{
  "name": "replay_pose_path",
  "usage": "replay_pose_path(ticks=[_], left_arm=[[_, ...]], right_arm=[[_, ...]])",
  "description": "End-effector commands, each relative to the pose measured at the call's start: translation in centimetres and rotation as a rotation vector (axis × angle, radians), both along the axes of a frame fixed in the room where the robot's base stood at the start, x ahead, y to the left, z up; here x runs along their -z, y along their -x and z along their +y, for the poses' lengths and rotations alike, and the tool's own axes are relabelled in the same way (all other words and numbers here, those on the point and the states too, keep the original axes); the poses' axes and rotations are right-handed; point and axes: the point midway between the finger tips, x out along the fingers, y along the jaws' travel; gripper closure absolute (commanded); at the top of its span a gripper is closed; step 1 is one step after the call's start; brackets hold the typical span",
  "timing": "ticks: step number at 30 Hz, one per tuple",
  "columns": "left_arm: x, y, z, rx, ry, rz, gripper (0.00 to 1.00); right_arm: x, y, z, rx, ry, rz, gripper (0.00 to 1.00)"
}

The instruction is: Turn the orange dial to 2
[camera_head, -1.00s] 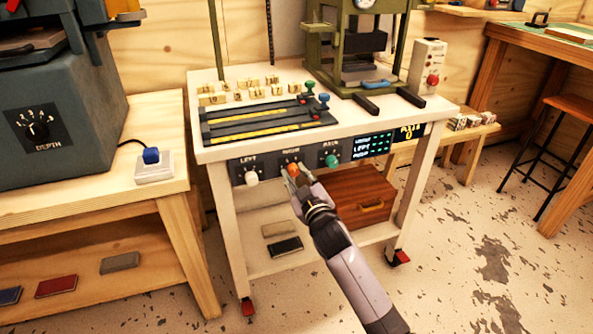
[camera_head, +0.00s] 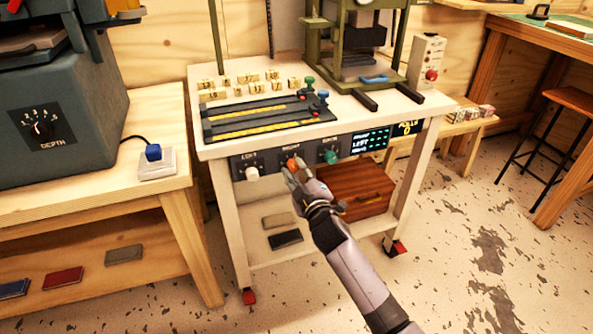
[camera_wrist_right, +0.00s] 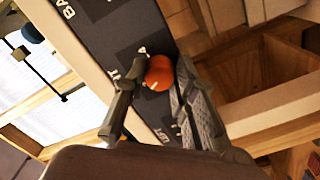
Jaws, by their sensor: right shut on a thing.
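The orange dial (camera_head: 292,162) is on the dark front panel (camera_head: 273,162) of the white cart, between a white knob and a green knob. My right gripper (camera_head: 292,174) is at the orange dial, its arm coming up from the lower right. In the right wrist view the orange dial (camera_wrist_right: 159,70) sits between the two fingers of the right gripper (camera_wrist_right: 155,82), which is shut on it. A short white mark shows on the dial's face. The scale marks around it are mostly hidden or too small to read. My left gripper is in neither view.
The white knob (camera_head: 252,174) and the green knob (camera_head: 330,156) flank the dial closely. A lit display (camera_head: 371,141) is to the right on the panel. A green press (camera_head: 313,55) and a slotted black plate (camera_head: 265,120) stand on the cart top. A wooden box (camera_head: 357,190) is below.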

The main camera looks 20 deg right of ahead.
Motion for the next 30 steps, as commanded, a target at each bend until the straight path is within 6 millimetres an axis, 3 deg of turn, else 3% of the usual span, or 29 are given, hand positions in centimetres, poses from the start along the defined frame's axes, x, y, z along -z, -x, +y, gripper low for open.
replay_pose_path(ticks=[6, 7, 15, 25, 30], left_arm=[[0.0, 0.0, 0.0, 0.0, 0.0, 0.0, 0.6], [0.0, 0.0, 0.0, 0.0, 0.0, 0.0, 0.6], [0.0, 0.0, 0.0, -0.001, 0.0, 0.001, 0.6], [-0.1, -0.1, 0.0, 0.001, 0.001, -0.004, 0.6], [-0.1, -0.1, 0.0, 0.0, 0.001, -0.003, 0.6]], right_arm=[[-0.1, 0.0, 0.1, -0.002, -0.001, -0.003, 1.0], [-0.1, 0.0, 0.1, -0.002, -0.001, -0.003, 0.73], [0.0, 0.0, 0.0, -0.001, -0.001, -0.001, 0.55], [0.0, 0.2, 0.0, 0.0, -0.001, 0.0, 0.54], [0.1, 1.8, -0.1, -0.001, -0.001, 0.001, 0.54]])
